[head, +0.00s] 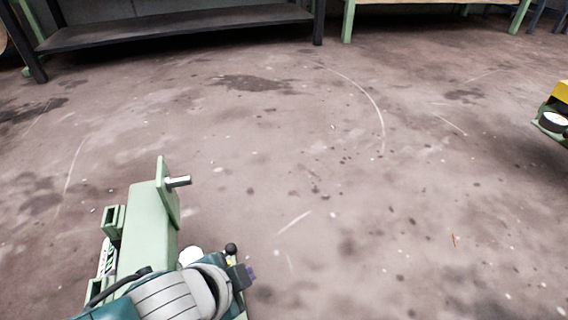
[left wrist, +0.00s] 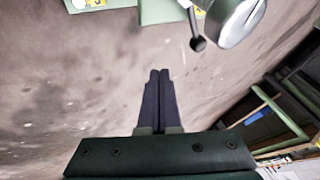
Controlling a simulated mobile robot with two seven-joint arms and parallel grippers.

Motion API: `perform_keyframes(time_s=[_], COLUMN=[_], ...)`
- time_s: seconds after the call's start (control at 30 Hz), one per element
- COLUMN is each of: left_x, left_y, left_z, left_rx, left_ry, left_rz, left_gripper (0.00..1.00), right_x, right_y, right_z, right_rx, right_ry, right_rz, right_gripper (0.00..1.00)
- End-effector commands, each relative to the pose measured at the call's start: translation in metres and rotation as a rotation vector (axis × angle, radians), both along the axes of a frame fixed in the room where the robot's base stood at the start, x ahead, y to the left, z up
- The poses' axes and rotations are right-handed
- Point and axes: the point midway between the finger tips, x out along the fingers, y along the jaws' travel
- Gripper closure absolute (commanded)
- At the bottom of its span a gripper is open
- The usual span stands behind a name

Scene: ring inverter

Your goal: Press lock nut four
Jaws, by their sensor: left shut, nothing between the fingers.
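No lock nut can be picked out for certain in either view. A pale green machine (head: 147,240) with an upright plate and a short metal shaft (head: 178,181) stands at the lower left of the head view. A lever with a black ball knob (head: 231,249) is on it; the knob also shows in the left wrist view (left wrist: 198,44), beside a round silver part (left wrist: 236,20). My left gripper (head: 249,273) is beside the machine, just below the knob. In the left wrist view its fingers (left wrist: 160,75) are shut and empty, apart from the knob. My right gripper is out of view.
The concrete floor (head: 330,190) is open to the right of the machine. A dark low shelf (head: 180,27) stands at the back. A yellow and green machine part (head: 553,120) is at the right edge. Shelving (left wrist: 275,110) shows at the right of the left wrist view.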

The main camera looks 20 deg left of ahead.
Motion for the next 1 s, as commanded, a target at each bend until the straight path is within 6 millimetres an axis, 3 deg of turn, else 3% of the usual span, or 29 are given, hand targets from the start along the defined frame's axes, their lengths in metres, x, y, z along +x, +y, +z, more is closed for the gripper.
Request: perform_keyframes(time_s=[0.03, 0.33, 0.5, 1.0], left_x=[-0.009, -0.041, -0.05, -0.052], left_y=[-0.004, -0.011, -0.013, -0.013], left_z=[0.024, 0.067, 0.075, 0.075], left_rx=[-0.006, -0.005, -0.004, -0.004], left_ry=[0.004, 0.003, 0.003, 0.001], left_rz=[0.0, 0.0, 0.0, 0.0], left_gripper=[1.0, 1.0, 1.0, 1.0], right_x=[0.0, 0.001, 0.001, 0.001], right_y=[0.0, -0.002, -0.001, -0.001], right_z=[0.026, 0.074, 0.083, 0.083], right_rx=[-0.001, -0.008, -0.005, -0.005], right_ry=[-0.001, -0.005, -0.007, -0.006], right_rz=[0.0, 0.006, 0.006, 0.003], right_gripper=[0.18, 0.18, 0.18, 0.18])
